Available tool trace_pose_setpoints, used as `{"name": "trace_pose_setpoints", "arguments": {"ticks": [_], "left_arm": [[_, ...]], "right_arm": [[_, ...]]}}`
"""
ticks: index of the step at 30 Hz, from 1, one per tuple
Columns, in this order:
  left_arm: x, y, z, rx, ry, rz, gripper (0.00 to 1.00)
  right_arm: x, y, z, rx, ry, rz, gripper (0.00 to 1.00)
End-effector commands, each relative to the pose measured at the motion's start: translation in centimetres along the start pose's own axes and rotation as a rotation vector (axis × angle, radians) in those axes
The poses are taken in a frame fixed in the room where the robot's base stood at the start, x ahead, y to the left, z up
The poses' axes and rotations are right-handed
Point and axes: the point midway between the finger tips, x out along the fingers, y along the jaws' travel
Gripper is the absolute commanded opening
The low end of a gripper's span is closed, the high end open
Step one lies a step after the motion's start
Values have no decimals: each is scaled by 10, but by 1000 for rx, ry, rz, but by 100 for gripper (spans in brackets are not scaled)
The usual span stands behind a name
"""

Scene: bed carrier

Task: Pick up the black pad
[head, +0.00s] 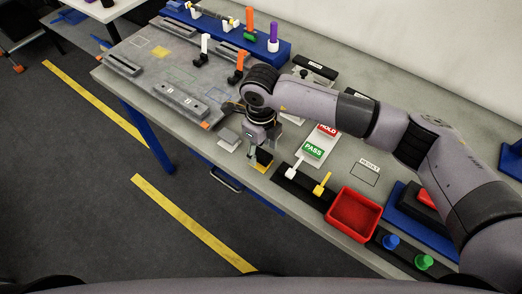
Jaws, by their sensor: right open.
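My right gripper (258,161) is over the front edge of the grey workbench (333,206), pointing down, with its jaws open. A small yellow piece (264,158) shows right at its fingertips. Dark parts beside it could be the black pad or my fingers; I cannot tell which, nor whether anything is touched. A light grey pad (229,139) lies just left of the gripper. My left gripper is out of view.
A black holder with a white peg (292,168) and a yellow peg (321,184) stands close to the right. Beyond are a red bin (354,214), green PASS (313,150) and red HOLD labels, and blue (390,242) and green (424,262) knobs. A grey fixture plate (168,68) lies left.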

Motion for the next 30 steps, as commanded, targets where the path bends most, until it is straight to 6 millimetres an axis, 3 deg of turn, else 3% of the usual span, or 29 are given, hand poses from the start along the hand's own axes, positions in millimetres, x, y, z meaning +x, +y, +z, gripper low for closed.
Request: {"name": "trace_pose_setpoints", "arguments": {"ticks": [4, 11, 27, 30], "left_arm": [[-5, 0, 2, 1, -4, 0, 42], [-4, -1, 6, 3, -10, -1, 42], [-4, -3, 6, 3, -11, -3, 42], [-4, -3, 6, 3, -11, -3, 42]], "right_arm": [[13, 0, 0, 1, -1, 1, 52], [15, 0, 0, 0, -2, 0, 52], [15, 0, 0, 1, -1, 0, 17], [14, 0, 0, 1, -1, 0, 17]]}}
